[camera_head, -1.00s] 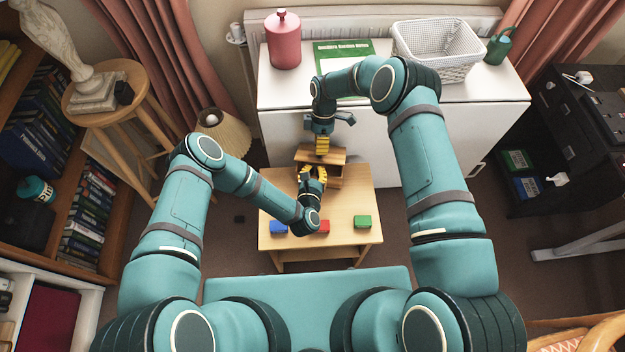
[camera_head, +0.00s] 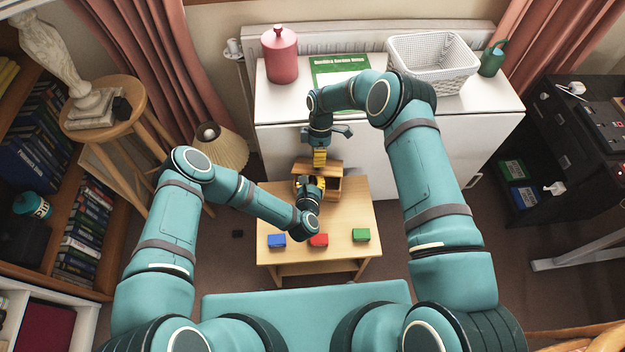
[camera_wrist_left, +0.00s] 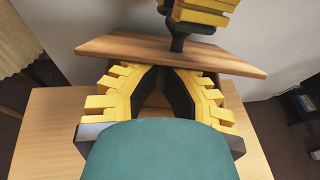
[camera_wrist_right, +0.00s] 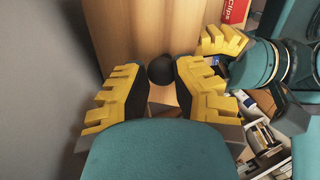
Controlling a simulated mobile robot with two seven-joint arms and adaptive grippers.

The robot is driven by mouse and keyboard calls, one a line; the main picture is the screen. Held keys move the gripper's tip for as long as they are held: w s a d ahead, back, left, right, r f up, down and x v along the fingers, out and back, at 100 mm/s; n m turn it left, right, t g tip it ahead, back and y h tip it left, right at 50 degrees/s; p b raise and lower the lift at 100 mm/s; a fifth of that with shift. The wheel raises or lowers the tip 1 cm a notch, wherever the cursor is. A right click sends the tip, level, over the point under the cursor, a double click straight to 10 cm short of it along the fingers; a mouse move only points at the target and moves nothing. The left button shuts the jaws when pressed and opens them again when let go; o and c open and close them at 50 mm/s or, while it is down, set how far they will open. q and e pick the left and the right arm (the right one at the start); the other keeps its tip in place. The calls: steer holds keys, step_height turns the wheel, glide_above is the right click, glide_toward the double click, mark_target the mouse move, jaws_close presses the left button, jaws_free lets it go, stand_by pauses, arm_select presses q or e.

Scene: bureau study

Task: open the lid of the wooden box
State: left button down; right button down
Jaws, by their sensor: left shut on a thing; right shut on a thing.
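The wooden box (camera_head: 333,187) stands at the back of a small wooden table (camera_head: 350,207). Its lid (camera_head: 331,168) lies over the top and looks tilted in the left wrist view (camera_wrist_left: 120,48). A dark round knob (camera_wrist_right: 160,70) is on the lid. My right gripper (camera_head: 320,163) is above the lid, shut on the knob, with its fingers on either side of it. My left gripper (camera_head: 309,184) is at the front of the box, below the lid, shut on the box; its fingers converge there in the left wrist view (camera_wrist_left: 158,85). Its exact contact is hidden.
A white cabinet (camera_head: 430,145) stands close behind, carrying a pink canister (camera_head: 279,55), a green book and a white basket (camera_head: 433,65). A lamp (camera_head: 221,148) stands left.

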steer(key=c, duration=0.7)
jaws_free()
steer(key=shift+s+f, duration=0.15)
steer(key=shift+f, duration=0.05)
steer(key=shift+r, duration=0.1)
